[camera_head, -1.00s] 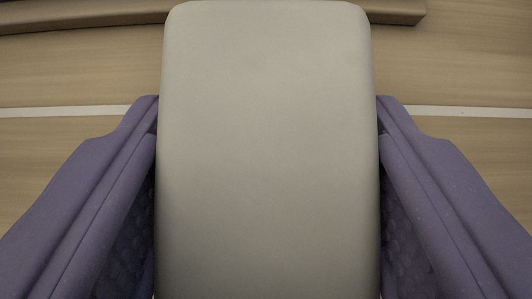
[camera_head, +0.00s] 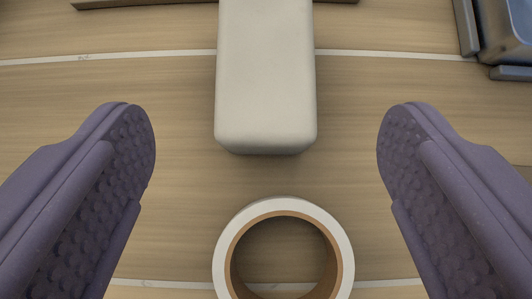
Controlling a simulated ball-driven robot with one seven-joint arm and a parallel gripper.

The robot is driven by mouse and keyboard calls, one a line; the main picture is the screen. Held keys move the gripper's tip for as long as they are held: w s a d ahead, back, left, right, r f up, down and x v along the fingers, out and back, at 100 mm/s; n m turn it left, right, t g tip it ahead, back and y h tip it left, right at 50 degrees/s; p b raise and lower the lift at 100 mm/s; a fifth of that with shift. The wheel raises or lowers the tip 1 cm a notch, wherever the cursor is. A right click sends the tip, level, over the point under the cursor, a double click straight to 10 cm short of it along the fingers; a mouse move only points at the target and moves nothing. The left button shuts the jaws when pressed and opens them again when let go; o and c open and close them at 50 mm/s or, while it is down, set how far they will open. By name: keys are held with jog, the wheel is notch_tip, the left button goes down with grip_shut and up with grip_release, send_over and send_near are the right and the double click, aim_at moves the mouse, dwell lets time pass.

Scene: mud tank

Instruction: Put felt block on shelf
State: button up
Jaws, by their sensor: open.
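The felt block is most likely the pale grey-white block (camera_head: 265,80) with rounded corners at top centre. It lies flat, and its far end runs out of the picture. My gripper (camera_head: 266,120) is open, with its two purple, knobbly-padded fingers spread wide and nothing held. The block lies beyond and between the fingertips, with a clear gap on each side. Nothing in view can be surely told as the shelf; a brown strip (camera_head: 150,3) shows at the top edge, partly hidden behind the block.
A white-rimmed ring with a tan inside, like a tape roll (camera_head: 340,240), lies at bottom centre between my fingers. A blue-grey bin (camera_head: 505,45) stands at the top right corner. The wood-toned surface (camera_head: 180,90) is otherwise clear, with thin white lines.

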jog(key=v, duration=0.3)
jog(key=shift+s+r, duration=0.1)
jog(key=shift+s, duration=0.05)
notch_tip(320, 180, up, 11)
jog(key=t, duration=0.1)
send_over(259, 78)
notch_tip(259, 78, up, 7)
jog(key=w+t, duration=0.1)
jog(key=w, duration=0.2)
notch_tip(259, 78, up, 17)
jog(key=d+t, duration=0.1)
jog(key=t, duration=0.1)
jog(key=s+r, duration=0.4)
jog(key=r, duration=0.5)
jog(key=s+d+r+t, duration=0.1)
jog(key=s+r, duration=0.4)
jog(key=r, duration=0.4)
jog(key=s+d+r+t, duration=0.1)
jog(key=s+r, duration=0.3)
jog(key=r, duration=0.6)
jog(key=shift+s+d, duration=0.25)
jog(key=shift+s, duration=0.1)
